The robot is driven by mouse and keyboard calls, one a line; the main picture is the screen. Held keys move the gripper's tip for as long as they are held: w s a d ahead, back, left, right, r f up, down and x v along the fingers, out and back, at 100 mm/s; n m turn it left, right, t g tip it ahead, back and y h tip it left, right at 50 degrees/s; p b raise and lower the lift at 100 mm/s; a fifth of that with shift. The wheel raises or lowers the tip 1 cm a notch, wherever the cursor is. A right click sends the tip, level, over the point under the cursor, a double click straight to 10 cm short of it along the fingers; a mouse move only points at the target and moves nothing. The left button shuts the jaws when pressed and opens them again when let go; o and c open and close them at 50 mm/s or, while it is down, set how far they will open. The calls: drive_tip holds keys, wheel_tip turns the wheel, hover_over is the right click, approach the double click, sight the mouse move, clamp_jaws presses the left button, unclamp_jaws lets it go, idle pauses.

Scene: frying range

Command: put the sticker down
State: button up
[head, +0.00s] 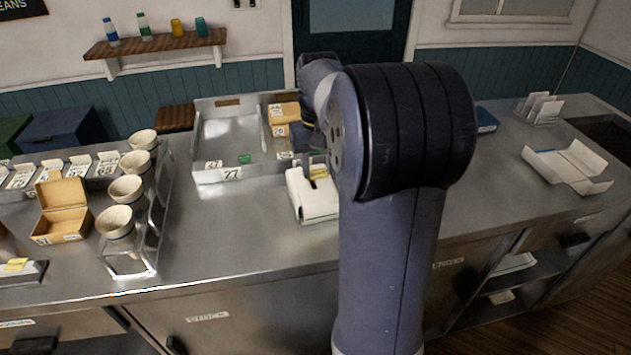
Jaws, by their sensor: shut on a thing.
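My gripper (317,158) is mostly hidden behind my own arm. Only a small part of it shows, just above a white box-shaped device (313,202) on the steel counter. A small yellow piece, apparently the sticker (319,173), shows at the fingertips, over the top of the white device. My gripper is shut on it. I cannot tell whether the sticker touches the device.
A grey tray (231,174) with tags stands behind and left of the white device, with cardboard boxes (284,112) at its right. A rack of cups (116,222) and an open brown box (62,226) stand left. An open white carton (568,166) lies right. Counter front is clear.

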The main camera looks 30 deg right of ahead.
sight(318, 173)
drive_tip(key=shift+f, duration=2.7)
drive_tip(key=shift+f, duration=0.45)
drive_tip(key=o, duration=0.9)
drive_tip(key=shift+o, duration=0.2)
drive_tip(key=shift+r, duration=0.1)
wheel_tip(318, 173, up, 13)
drive_tip(key=shift+f, duration=0.1)
drive_tip(key=shift+f, duration=0.1)
